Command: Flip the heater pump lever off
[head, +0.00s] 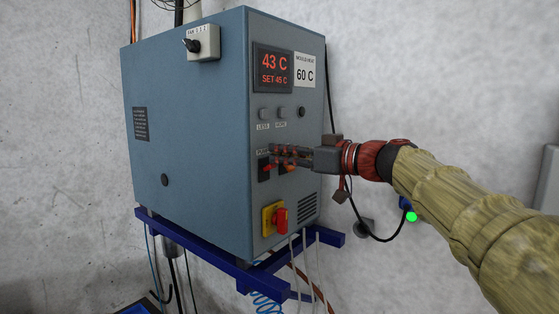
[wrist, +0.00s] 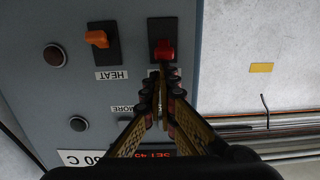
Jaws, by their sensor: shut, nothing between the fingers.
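The heater is a blue-grey wall box (head: 190,120). Its pump lever (head: 267,170) is red, in a black switch plate low on the front panel; in the wrist view the red lever (wrist: 163,50) shows just beyond my fingertips. My gripper (head: 277,155) is shut and empty in front of the switches; in the wrist view its fingertips (wrist: 160,75) point at the pump switch. I cannot tell whether they touch the lever. The orange heat lever (wrist: 97,39) sits beside it, and my fingers partly cover that switch in the head view.
A display (head: 273,67) reads 43 C, set 45 C. Two buttons (head: 265,114) sit below it. A red rotary switch (head: 281,220) on a yellow plate is lower down. A blue bracket (head: 190,240) carries the box. Cables hang below.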

